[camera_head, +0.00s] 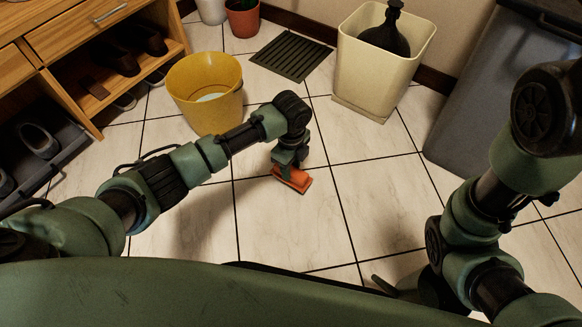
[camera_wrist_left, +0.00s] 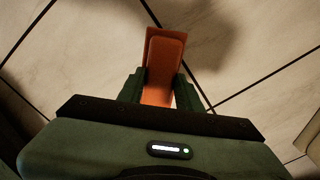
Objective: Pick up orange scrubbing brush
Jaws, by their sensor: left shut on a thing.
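The orange scrubbing brush (camera_head: 294,179) is low over the tiled floor near the middle of the head view; I cannot tell whether it touches the tiles. My left gripper (camera_head: 289,167) reaches down to it from above and is shut on it. In the left wrist view the brush (camera_wrist_left: 165,62) sits between the two green fingers of the left gripper (camera_wrist_left: 160,90), its far end sticking out beyond them. My right arm shows at the right of the head view; its gripper (camera_head: 385,286) is only partly seen low in the picture, and its jaws cannot be made out.
A yellow bucket (camera_head: 205,97) stands left of the brush. A cream bin (camera_head: 375,75) holding a dark bottle stands at the back, beside a dark slatted mat (camera_head: 291,54). A wooden shoe cabinet (camera_head: 95,50) is at left, a grey bin (camera_head: 490,90) at right. Floor around the brush is clear.

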